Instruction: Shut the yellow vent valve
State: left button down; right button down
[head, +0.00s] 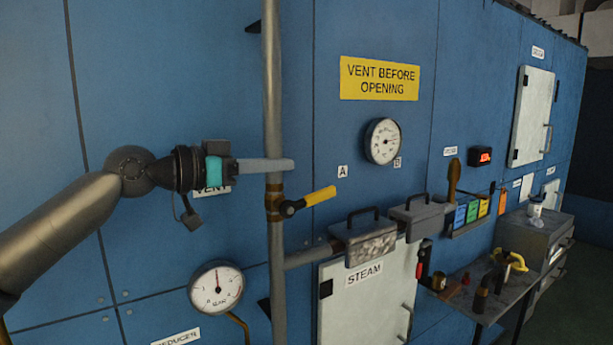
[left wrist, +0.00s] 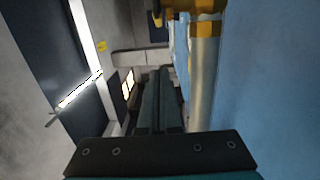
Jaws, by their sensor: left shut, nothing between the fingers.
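The yellow vent valve handle (head: 318,197) sticks out to the right from a brass valve body (head: 274,206) on a vertical grey pipe, tilted slightly upward at its outer end. My left gripper (head: 290,165) is shut and empty. Its fingers point right, cross in front of the pipe just above the valve, and stay apart from the handle. In the left wrist view the shut fingers (left wrist: 158,90) lie beside the pipe (left wrist: 201,85), and yellow and brass valve parts (left wrist: 205,22) show at the top. My right gripper is out of view.
The blue wall holds a round gauge (head: 383,141), a lower gauge (head: 216,288) and a yellow "VENT BEFORE OPENING" sign (head: 379,78). Grey boxes with handles (head: 370,243) stand above the white STEAM door (head: 362,310). A side shelf (head: 482,300) holds tools.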

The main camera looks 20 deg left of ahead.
aim_at(308, 196)
pick_arm(q)
jog(key=w+d+f, duration=0.1)
jog(key=w+d+f+p, duration=0.1)
jog(key=w, duration=0.1)
jog(key=w+d+f+p, duration=0.1)
jog(key=w+d, duration=0.1)
jog(key=shift+f, duration=0.75)
